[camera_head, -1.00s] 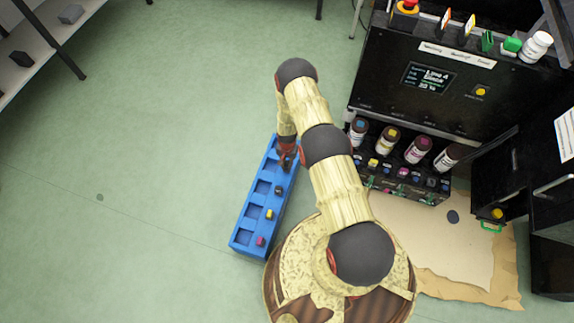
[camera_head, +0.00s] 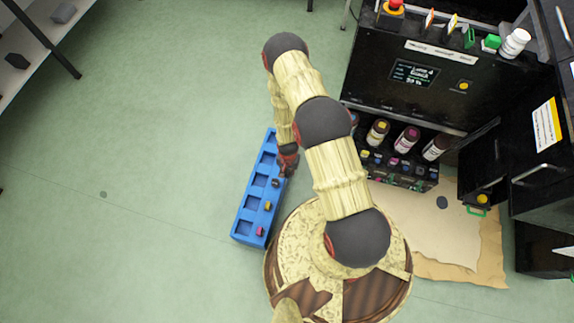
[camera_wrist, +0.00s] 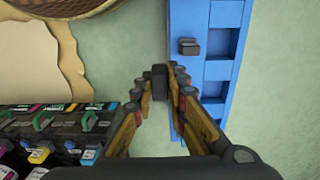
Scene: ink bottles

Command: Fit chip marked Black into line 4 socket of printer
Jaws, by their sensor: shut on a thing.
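My gripper (camera_wrist: 160,84) is shut on a small dark chip (camera_wrist: 159,74) between its fingertips; no marking on it is readable. In the head view my gripper (camera_head: 285,172) is at the right edge of the blue tray (camera_head: 238,236), near its upper end. The black printer (camera_head: 395,108) stands to the right, with bottles and a row of coloured chips along its lower front. Its small screen (camera_head: 413,74) shows text that seems to read Line 4, Black. That row (camera_wrist: 50,150) also shows at the wrist view's lower left. The line 4 socket cannot be made out.
Another dark chip (camera_wrist: 189,47), a yellow chip (camera_head: 267,206) and a magenta chip (camera_head: 260,231) sit in the tray. Green floor is open left of the tray.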

